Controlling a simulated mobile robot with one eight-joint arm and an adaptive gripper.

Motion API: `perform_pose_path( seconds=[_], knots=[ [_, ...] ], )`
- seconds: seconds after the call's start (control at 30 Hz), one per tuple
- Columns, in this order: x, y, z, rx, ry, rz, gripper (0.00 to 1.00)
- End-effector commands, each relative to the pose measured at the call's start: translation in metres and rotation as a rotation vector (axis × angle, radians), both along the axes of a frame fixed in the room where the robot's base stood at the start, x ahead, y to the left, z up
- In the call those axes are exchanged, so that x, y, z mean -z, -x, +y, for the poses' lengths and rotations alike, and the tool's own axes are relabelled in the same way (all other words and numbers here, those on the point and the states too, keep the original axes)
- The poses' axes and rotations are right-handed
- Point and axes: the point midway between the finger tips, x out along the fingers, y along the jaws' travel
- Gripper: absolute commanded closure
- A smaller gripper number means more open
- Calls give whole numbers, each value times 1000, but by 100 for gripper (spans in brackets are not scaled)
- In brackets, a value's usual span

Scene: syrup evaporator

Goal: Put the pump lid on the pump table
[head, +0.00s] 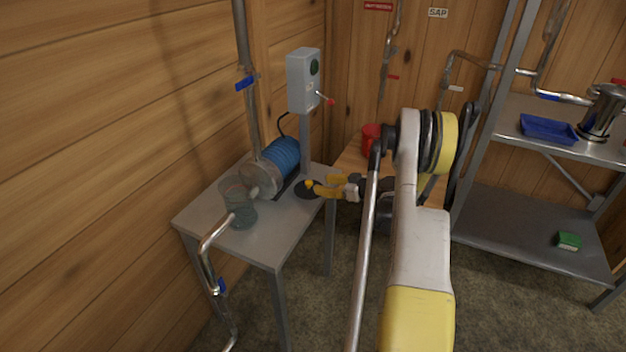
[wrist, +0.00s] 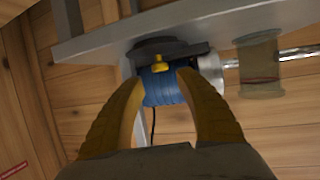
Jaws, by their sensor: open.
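The pump lid (head: 307,189) is a dark round disc with a small yellow knob. In the head view it appears to lie on the grey pump table (head: 252,246), near its right edge and beside the pump. In the wrist view the lid (wrist: 166,48) shows at the table edge, with its knob just ahead of the fingers. My gripper (head: 321,185) has yellow fingers and reaches the lid from the right. It is open and empty; its fingertips (wrist: 163,77) are spread either side of the knob's line. I cannot tell whether they touch the lid.
The pump has a blue motor (head: 281,156) and a clear cylindrical body (head: 238,200) on the same table. A grey switch box (head: 303,80) stands behind. A red container (head: 371,138) sits on a wooden surface at the back. A metal shelf (head: 535,235) stands right.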

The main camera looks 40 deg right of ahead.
Motion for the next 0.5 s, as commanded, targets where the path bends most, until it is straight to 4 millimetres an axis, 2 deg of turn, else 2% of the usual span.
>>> perform_pose_path(
  seconds=[0.1,0.3,0.43,0.5],
  knots=[
    [-12,22,-5,2,1,0,58],
    [-16,41,-8,0,0,0,58],
    [-20,42,-8,0,3,-5,58],
    [-35,33,-6,4,18,-34,58]
  ],
)
